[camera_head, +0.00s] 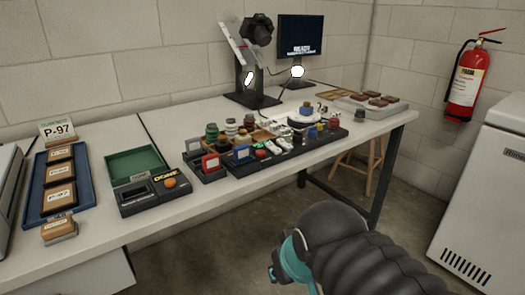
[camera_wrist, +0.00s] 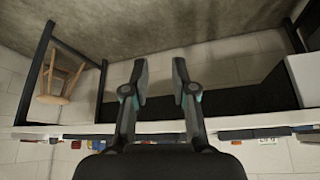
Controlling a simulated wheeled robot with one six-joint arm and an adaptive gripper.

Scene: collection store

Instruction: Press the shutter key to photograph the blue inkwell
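A black camera (camera_head: 257,28) is mounted on a stand at the back of the bench. Below it, a black tray (camera_head: 225,175) holds small jars, blocks and keys, including red and green ones. A small blue item (camera_head: 312,132), perhaps the blue inkwell, is beside a round white platform (camera_head: 304,117). I cannot tell which key is the shutter key. My gripper (camera_head: 284,268) is over the floor in front of the bench, away from the tray. In the wrist view its fingers (camera_wrist: 160,80) are apart and empty.
A black console (camera_head: 150,194) with an orange button and a green-lined box sits left of the tray. A blue tray (camera_head: 33,204) of labelled blocks is further left. A monitor (camera_head: 300,38) stands behind. A stool (camera_head: 366,160) is under the bench; a white cabinet (camera_head: 485,200) is at right.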

